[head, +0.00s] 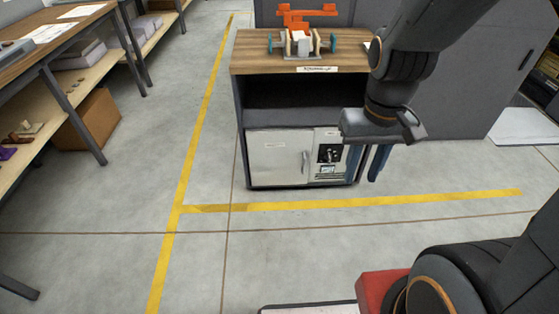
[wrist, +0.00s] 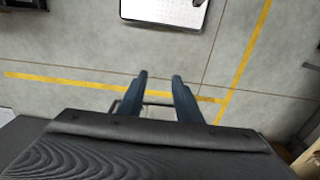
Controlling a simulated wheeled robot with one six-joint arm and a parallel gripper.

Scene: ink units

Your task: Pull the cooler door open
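The cooler is a low white unit set in the bottom of a dark grey cabinet in the head view. Its plain white door (head: 279,157) lies flush with the front and looks shut. A small upright handle (head: 305,163) sits at the door's right edge. My gripper (head: 377,166) points down at the cabinet's right front corner, to the right of the handle and apart from it. In the wrist view my gripper (wrist: 158,76) shows two blue fingers spread apart with nothing clearly held. A thin pale shape behind the fingers there is too small to identify.
A control panel with a black dial (head: 329,153) is right of the door. The cabinet's wooden top (head: 256,52) carries an orange and grey device (head: 301,42). Shelving (head: 95,60) with a cardboard box (head: 91,120) stands at left. The floor before the cooler is clear, with yellow lines.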

